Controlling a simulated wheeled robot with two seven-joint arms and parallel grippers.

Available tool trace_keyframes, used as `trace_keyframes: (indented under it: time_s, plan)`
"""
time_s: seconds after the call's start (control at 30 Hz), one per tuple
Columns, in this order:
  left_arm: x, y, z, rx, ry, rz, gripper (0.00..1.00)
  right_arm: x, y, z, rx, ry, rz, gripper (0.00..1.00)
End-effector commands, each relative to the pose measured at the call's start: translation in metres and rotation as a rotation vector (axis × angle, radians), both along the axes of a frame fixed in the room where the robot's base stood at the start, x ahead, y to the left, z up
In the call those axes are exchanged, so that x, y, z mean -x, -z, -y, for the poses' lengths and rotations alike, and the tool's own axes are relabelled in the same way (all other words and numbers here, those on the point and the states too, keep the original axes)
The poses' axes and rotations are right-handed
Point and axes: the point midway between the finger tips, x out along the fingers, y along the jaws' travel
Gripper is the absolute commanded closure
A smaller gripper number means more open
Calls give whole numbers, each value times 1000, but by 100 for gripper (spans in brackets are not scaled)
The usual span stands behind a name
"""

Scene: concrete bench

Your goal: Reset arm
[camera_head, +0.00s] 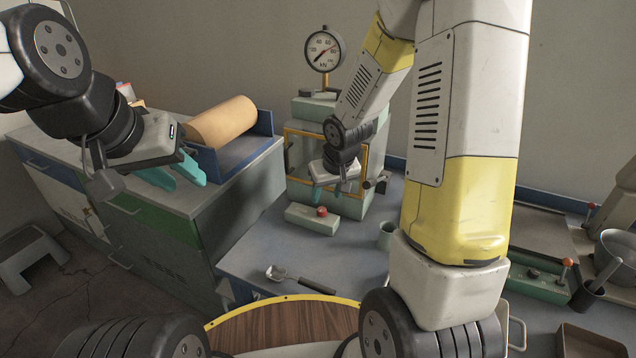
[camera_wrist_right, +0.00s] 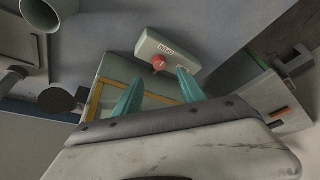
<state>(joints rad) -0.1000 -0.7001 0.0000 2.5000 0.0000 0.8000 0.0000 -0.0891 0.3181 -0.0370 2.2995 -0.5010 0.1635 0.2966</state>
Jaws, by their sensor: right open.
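My left gripper (camera_head: 188,184), with teal fingers, hangs at the left in the head view, over the cabinet top. Its fingers are apart with nothing between them. My right gripper (camera_head: 327,194) is in front of the pale green press frame (camera_head: 297,155), above a small control box (camera_head: 313,221) with a red knob (camera_head: 322,211). In the right wrist view, the teal fingers of the right gripper (camera_wrist_right: 160,84) are apart and empty. The control box (camera_wrist_right: 181,50) and its red knob (camera_wrist_right: 159,63) show just beyond the fingertips; I cannot tell whether they touch.
A dial gauge (camera_head: 324,48) tops the press. A tan roll (camera_head: 222,122) lies in a blue tray on the cabinet at left. On the bench are a scoop (camera_head: 279,275), a green cup (camera_head: 386,236) and a metal bowl (camera_head: 615,254). A stool (camera_head: 32,262) stands on the floor.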

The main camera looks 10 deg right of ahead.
Motion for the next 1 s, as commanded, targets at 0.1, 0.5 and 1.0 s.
trace_keyframes:
  time_s: [0.1, 0.5, 1.0]
  plan:
    - [0, 0, 0, 0, 0, 0, 64, 0, 0, 0, 0, 0, 0, 53]
    - [0, 0, 0, 0, 0, 0, 64, 22, -67, 15, -1, 57, 46, 53]
    - [0, 0, 0, 0, 0, 0, 64, 141, -192, 26, -100, 138, 114, 53]
